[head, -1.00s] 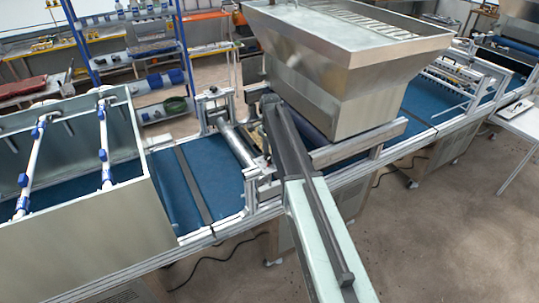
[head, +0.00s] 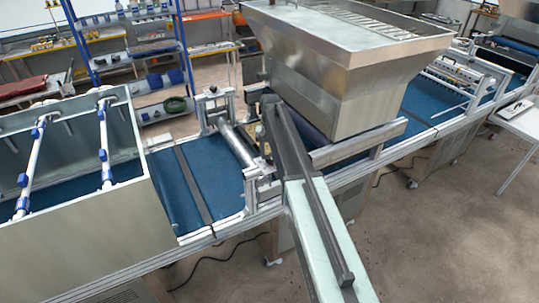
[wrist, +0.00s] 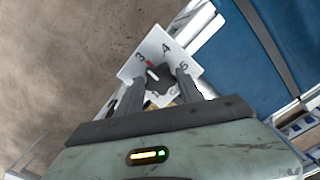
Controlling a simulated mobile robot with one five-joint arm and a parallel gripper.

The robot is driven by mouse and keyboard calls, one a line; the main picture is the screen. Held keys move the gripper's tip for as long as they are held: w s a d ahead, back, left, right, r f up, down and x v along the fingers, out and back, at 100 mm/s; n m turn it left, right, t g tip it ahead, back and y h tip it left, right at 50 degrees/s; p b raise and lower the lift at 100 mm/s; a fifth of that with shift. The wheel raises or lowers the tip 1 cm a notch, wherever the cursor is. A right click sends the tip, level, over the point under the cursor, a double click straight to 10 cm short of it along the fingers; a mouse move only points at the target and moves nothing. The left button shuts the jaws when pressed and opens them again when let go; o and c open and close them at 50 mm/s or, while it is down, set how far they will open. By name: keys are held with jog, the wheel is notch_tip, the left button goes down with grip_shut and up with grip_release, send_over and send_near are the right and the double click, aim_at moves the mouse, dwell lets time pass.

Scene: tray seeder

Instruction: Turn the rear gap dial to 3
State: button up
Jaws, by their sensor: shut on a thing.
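The rear gap dial shows in the wrist view as a white plate (wrist: 158,45) with printed numerals, 3, 4 and 5 readable. Its dark knob (wrist: 160,84) sits between the two fingers of my gripper (wrist: 161,86), which is shut on it. A white line on the knob and a red mark beyond it point close to the 3, slightly toward the 4 side. The lower numerals are partly hidden by the fingers. In the head view my arm reaches to the machine frame beside the hopper; I cannot make out the dial there.
The large metal hopper (head: 340,60) stands just right of my arm. The blue conveyor belt (head: 215,180) and a metal roller (head: 238,145) lie to its left. A tall metal box (head: 80,230) stands further left. Concrete floor (head: 440,240) is open at front right.

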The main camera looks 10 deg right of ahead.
aim_at(270, 157)
jog(key=shift+s+n, duration=0.15)
jog(key=shift+n, duration=0.35)
jog(key=o, duration=1.4)
notch_tip(270, 157, up, 8)
jog(key=p, duration=0.8)
jog(key=shift+f, duration=0.1)
jog(key=shift+f, duration=0.1)
